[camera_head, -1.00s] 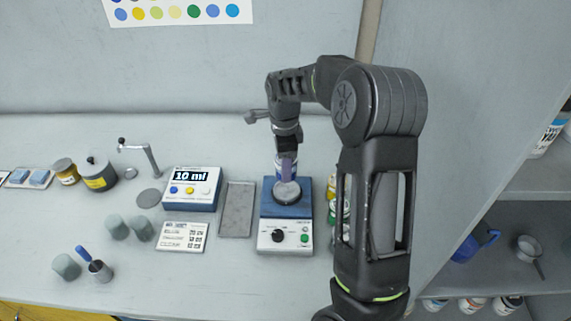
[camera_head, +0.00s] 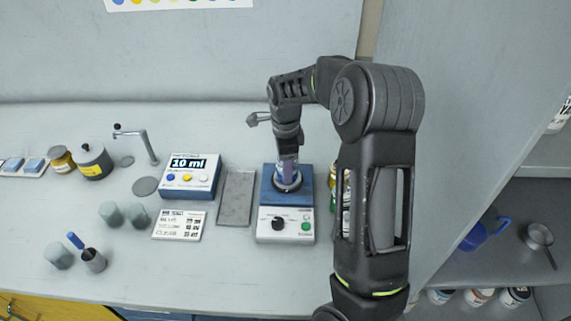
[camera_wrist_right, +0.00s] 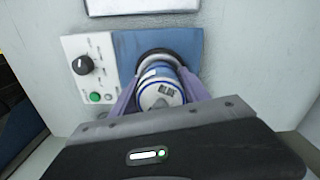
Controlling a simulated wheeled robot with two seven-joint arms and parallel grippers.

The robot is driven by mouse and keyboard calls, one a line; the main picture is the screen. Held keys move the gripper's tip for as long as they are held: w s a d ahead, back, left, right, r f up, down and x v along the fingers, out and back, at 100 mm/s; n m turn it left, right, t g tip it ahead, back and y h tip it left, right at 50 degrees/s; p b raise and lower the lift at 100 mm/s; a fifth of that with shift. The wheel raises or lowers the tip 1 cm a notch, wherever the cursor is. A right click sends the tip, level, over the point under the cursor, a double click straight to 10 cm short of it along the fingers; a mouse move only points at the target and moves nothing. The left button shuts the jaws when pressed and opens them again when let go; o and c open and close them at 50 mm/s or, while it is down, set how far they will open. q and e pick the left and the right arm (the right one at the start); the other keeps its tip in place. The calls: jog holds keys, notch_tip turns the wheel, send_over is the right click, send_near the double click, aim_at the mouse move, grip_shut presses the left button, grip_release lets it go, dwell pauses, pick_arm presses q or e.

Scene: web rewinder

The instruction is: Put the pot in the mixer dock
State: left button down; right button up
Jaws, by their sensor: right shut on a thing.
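The pot (camera_wrist_right: 160,92) is a small white and blue labelled can, seen end-on in the right wrist view. My right gripper (camera_wrist_right: 160,98) is shut on it, with a lilac finger on each side. The mixer (camera_head: 285,213) has a blue top and a white front with a black knob and a green button. Its dock is a dark round ring (camera_wrist_right: 158,56) on the blue top. The pot lines up with the ring and overlaps it; how deep it sits cannot be told. In the head view my right gripper (camera_head: 288,172) is over the ring and mostly hides the pot.
A grey tray (camera_head: 236,197) lies just left of the mixer. Left of it stand a dosing box reading 10 ml (camera_head: 190,177) and a label card (camera_head: 180,225). Several small pots stand further left. My right arm hides some bottles right of the mixer.

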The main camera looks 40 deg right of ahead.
jog(key=shift+f, duration=0.4)
dwell(0.5)
jog(key=o, duration=2.1)
notch_tip(320, 180, up, 6)
jog(key=p, duration=0.4)
jog(key=shift+r, duration=0.1)
jog(key=shift+r+p, duration=1.65)
jog(key=shift+r, duration=0.8)
jog(key=shift+f, duration=0.1)
